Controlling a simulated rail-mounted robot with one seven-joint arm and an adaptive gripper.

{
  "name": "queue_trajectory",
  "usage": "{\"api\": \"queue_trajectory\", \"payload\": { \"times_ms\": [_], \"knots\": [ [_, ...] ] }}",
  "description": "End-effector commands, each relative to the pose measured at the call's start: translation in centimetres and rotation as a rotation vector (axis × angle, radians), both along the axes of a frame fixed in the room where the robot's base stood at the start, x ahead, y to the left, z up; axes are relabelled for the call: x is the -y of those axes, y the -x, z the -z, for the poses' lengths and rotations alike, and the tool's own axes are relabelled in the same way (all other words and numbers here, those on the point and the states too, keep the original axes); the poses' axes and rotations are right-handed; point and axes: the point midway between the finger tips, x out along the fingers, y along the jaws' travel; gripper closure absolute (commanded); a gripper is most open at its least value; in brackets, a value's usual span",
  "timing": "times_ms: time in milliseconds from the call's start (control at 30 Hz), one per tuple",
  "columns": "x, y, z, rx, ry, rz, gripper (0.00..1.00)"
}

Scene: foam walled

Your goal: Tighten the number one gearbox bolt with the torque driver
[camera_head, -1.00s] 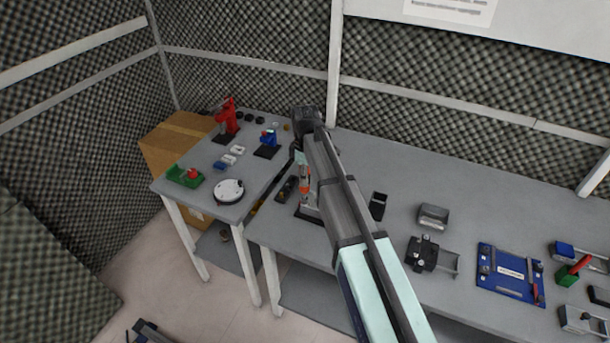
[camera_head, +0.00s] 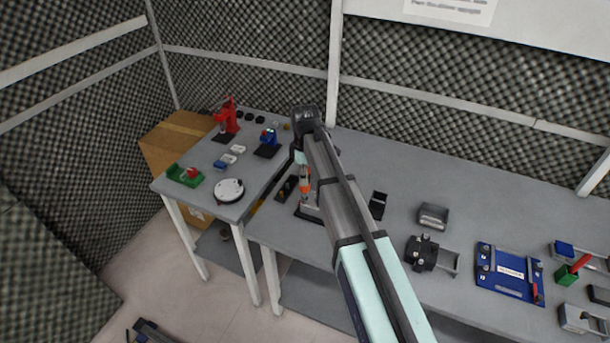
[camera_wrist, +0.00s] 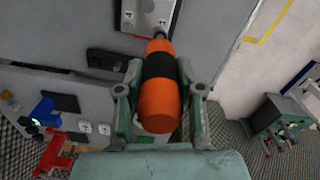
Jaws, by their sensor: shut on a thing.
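My gripper (camera_wrist: 159,70) is shut on the torque driver (camera_wrist: 158,105), which has an orange handle with a black band. The driver (camera_head: 304,187) points down beneath my gripper (camera_head: 302,160) over the near-left end of the long bench. In the wrist view its dark shaft reaches a grey plate (camera_wrist: 112,27) with small marked numbers, apparently part of the gearbox. The tip is at or very near the plate's lower right, beside a mark that looks like a 1. The bolt head is hidden, and I cannot tell whether the tip is seated on it.
A blue plate (camera_head: 510,270) lies farther right. The left table holds a red press-like tool (camera_head: 227,118), a white disc (camera_head: 229,190) and a green tray (camera_head: 184,175).

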Motion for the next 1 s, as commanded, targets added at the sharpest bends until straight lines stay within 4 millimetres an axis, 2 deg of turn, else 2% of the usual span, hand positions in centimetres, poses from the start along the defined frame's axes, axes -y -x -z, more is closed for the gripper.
{"api": "queue_trajectory", "payload": {
  "times_ms": [1000],
  "knots": [
    [0.0, 0.0, -4.9, 0.000, 0.000, 0.000, 1.00]
  ]
}}
